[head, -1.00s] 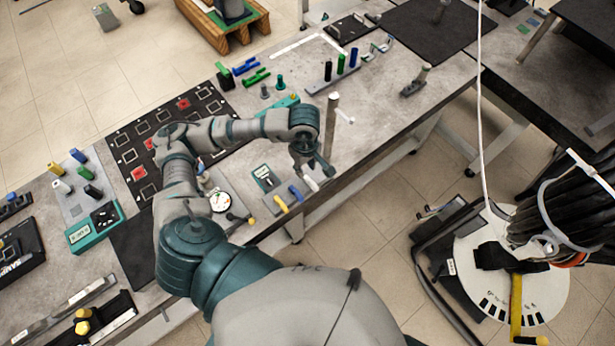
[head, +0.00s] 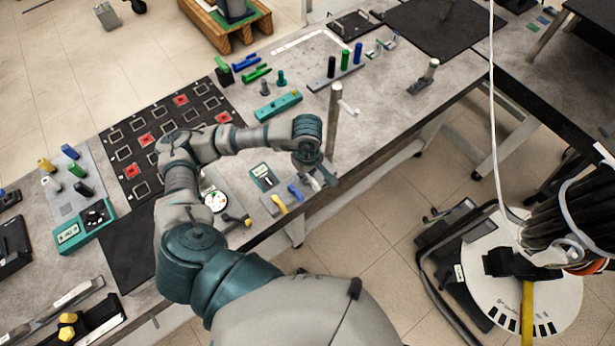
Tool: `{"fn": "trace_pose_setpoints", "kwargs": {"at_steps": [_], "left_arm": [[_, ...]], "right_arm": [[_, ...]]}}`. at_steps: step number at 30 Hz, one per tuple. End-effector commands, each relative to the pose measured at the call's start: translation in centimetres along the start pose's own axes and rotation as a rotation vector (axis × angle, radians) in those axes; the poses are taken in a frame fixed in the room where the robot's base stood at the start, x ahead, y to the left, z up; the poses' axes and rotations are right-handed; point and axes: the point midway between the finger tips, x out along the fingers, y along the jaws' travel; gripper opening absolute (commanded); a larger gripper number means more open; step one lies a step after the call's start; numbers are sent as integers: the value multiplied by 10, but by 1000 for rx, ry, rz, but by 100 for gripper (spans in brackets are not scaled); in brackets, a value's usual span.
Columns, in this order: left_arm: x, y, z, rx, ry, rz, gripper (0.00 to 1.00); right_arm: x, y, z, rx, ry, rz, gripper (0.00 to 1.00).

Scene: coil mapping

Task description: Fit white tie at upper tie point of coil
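The coil (head: 560,222) is a thick bundle of black cable at the right edge, cut off by the frame. A white band (head: 566,200) loops around its upper part, and more white banding (head: 562,250) shows lower down. I cannot tell which of these is the white tie or where the upper tie point is. My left gripper (head: 318,182) is over the front edge of the grey workbench, well left of the coil. Its fingers are small and partly hidden, so its opening and any held thing are unclear. My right gripper is not in view.
The workbench (head: 365,140) carries an upright metal post (head: 332,120), a teal block (head: 278,106), a black board with squares (head: 128,150) and small tools. A white cord (head: 493,110) hangs down to the coil. A round white base (head: 525,300) stands below it.

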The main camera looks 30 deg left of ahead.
Motion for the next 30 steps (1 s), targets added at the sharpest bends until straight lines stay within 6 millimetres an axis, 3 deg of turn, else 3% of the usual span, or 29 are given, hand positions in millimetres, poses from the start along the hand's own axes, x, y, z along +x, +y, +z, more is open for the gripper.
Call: {"fn": "trace_pose_setpoints", "kwargs": {"at_steps": [4, 5, 6, 7, 30], "left_arm": [[0, 1, 0, 0, -1, 3, 0], [0, 1, 0, 0, -1, 3, 13], [0, 1, 0, 0, -1, 3, 3], [0, 1, 0, 0, -1, 3, 0], [-15, 1, 0, 0, -1, 3, 0]], "right_arm": [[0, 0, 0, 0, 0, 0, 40], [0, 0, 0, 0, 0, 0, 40], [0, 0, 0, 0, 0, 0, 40], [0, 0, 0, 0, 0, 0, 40], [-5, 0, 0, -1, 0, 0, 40]]}}
